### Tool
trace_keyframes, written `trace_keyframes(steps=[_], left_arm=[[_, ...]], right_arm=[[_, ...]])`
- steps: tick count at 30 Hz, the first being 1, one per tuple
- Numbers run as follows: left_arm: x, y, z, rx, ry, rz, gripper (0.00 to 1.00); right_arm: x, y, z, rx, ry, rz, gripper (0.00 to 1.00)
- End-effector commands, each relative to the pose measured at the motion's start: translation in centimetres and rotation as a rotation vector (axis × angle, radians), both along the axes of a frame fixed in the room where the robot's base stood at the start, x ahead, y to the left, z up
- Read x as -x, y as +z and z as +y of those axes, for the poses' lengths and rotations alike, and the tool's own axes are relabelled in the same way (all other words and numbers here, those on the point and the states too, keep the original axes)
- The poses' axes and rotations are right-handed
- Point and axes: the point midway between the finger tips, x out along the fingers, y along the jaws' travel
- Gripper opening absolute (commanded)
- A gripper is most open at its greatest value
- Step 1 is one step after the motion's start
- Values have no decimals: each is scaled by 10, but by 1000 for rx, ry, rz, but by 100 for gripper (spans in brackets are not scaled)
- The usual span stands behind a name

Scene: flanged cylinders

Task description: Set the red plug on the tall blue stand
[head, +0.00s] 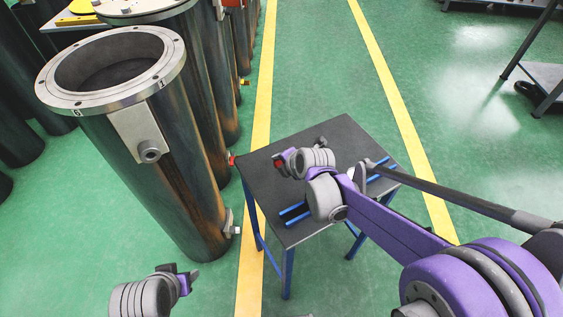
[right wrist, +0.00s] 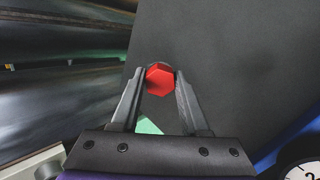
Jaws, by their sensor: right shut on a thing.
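The blue stand (head: 345,138) has a dark flat top and blue legs, and stands in the middle of the head view. My right gripper (head: 281,160) is over the left part of its top, shut on the red plug (head: 278,163). In the right wrist view the plug (right wrist: 160,79) is a red hexagon between the two fingertips, with the dark stand top (right wrist: 240,60) around and beyond it. I cannot tell whether the plug touches the top. My left gripper (head: 190,275) is low in the head view, away from the stand; its finger gap is unclear.
A large dark flanged cylinder (head: 180,175) stands close to the left of the stand, with more behind it. A small red piece (head: 232,160) shows at the stand's left corner. Yellow lines (head: 385,75) cross the green floor, which is open to the right.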

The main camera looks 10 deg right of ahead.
Motion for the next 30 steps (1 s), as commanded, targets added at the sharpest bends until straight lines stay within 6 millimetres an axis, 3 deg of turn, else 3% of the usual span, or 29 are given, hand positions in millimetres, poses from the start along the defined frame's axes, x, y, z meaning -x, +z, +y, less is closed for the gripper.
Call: trace_keyframes(steps=[20,21,26,30], left_arm=[[1,-5,0,0,0,1,50],[1,-5,0,0,0,1,50],[1,-5,0,0,0,1,50],[1,-5,0,0,0,2,50]], right_arm=[[0,-6,0,0,0,0,0],[0,-6,0,0,0,0,48],[0,-6,0,0,0,1,77],[1,-7,0,1,1,3,79]])
